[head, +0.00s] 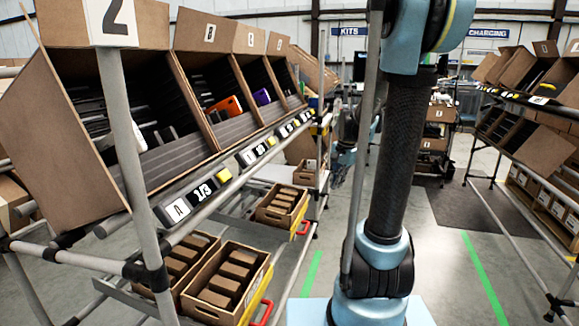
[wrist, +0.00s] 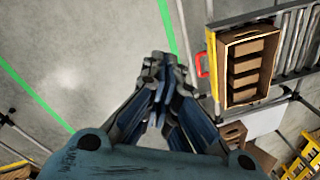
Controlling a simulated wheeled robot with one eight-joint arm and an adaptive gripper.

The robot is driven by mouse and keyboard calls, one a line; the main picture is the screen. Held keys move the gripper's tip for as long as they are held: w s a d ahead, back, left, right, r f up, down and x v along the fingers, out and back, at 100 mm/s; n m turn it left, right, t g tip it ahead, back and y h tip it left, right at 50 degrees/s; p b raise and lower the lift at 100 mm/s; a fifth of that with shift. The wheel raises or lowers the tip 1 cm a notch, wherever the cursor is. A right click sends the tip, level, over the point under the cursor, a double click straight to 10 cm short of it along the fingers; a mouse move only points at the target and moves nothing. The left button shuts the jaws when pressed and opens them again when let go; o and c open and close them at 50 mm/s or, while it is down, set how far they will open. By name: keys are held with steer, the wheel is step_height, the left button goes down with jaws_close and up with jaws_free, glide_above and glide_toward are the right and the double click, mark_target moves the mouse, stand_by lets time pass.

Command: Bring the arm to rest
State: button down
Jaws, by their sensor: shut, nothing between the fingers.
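My gripper (wrist: 160,62) points out over the grey floor in the wrist view. Its dark fingers meet at the tips and hold nothing. The fingers are apart from the carton (wrist: 247,68) on the rack to their right. In the head view my arm stands upright right of centre, and its upper part runs out of the picture. A blue and dark part behind the arm looks like my gripper, but it is partly hidden there.
A rack with tilted cartons (head: 120,20) fills the left, with lower boxes (head: 228,285) of brown packs. An orange item (head: 224,105) and a purple item (head: 262,97) lie in cartons. Another rack (head: 545,115) stands right. Green-lined floor (head: 465,235) is open between them.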

steer(key=s+f+n, duration=0.2)
steer(key=s+n, duration=0.1)
steer(key=s, duration=0.6)
steer(key=s+f+n+h, duration=0.1)
steer(key=s+n, duration=0.2)
steer(key=s, duration=0.6)
steer(key=s+d+f+n, duration=0.1)
steer(key=s+f+n, duration=0.1)
steer(key=s, duration=0.7)
steer(key=shift+f+n+t, duration=0.3)
steer(key=shift+n, duration=0.6)
